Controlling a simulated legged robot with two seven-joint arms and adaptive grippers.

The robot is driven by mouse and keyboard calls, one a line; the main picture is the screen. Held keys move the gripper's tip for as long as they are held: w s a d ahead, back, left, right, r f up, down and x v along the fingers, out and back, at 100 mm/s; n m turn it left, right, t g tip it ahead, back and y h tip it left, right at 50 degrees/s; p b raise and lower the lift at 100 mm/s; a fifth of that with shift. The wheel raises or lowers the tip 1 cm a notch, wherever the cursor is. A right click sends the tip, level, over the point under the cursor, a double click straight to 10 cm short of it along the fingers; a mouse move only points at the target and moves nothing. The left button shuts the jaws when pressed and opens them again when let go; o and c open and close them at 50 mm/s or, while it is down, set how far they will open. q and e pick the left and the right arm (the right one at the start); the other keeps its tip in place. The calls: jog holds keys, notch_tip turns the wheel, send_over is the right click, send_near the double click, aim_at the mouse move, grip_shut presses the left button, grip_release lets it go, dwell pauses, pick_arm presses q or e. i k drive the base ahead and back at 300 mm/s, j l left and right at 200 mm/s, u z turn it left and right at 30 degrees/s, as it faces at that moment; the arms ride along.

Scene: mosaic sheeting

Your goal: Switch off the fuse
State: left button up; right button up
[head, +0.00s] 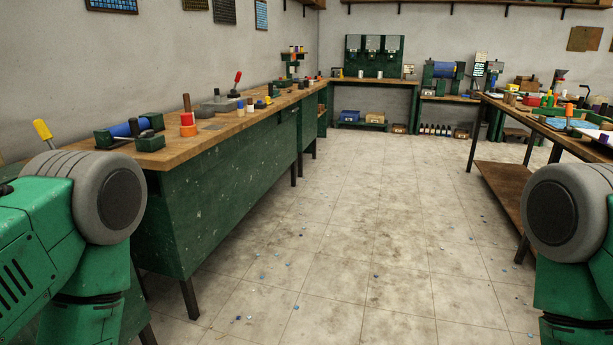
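I cannot make out a fuse or fuse box for certain in the head view. A green panel (374,56) with several pale units stands at the back wall, on the far bench; it is too small to tell what the units are. Green parts of my own body with round grey joints show at the left and right edges. Neither of my grippers is in view.
A long green bench (225,195) with a wooden top holding tools runs along the left wall.

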aim_at(239, 75)
jog(key=i, duration=2.05)
jog(key=i+u, duration=0.2)
jog(key=i, duration=0.25)
jog(key=i+l+u, duration=0.25)
jog(key=i, duration=0.2)
jog(key=i+l+u, duration=0.2)
jog(key=i, duration=0.25)
jog(key=i+l+u, duration=0.25)
jog(key=i, duration=0.2)
